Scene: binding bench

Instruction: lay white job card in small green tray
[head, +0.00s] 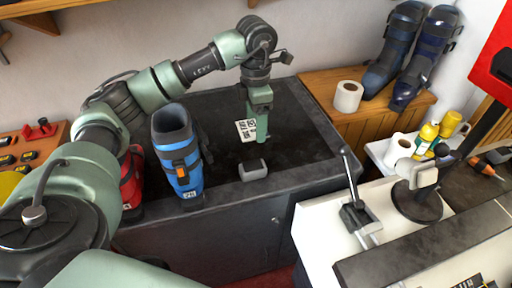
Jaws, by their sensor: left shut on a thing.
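The white job card (246,130), with dark print on it, shows beside the fingers of my left gripper (262,138), over the dark bench top. The left gripper points down and is shut on the card; its fingers hide part of the card's right side. I cannot tell how far the card is above the bench. I do not make out a small green tray in this view. My right gripper is not in view.
A blue ski boot (178,155) and a red boot (131,178) stand on the dark bench top (310,125) at the left. A grey block (253,169) lies near its front edge. A lever tool (355,205) stands on the white counter to the right.

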